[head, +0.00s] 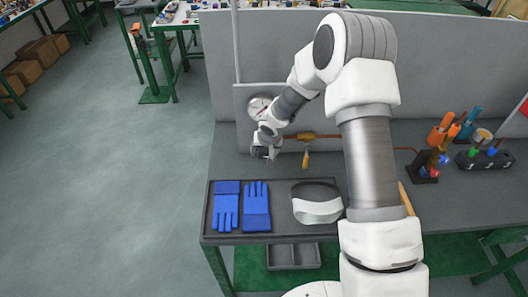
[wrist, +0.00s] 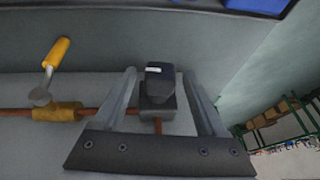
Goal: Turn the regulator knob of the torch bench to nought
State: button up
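The regulator knob (wrist: 160,84) appears to be the dark block with a small white mark in the wrist view. It sits at the end of the copper pipe, between the two fingers of my gripper (wrist: 160,72). The fingers stand apart, with a visible gap on both sides of the knob. In the head view my gripper (head: 262,152) is at the back left of the bench, just below the round white gauge (head: 258,106). My wrist hides the knob there, and the gauge's reading is too small to tell.
A brass valve with a yellow lever (head: 306,158) is on the pipe right of my gripper; the lever also shows in the wrist view (wrist: 57,52). Blue gloves (head: 256,205) and a visor (head: 317,203) lie on the front tray. Torches (head: 440,130) stand at the right.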

grip_shut()
jog(key=shift+a+f+b, duration=0.1)
jog(key=shift+b, duration=0.6)
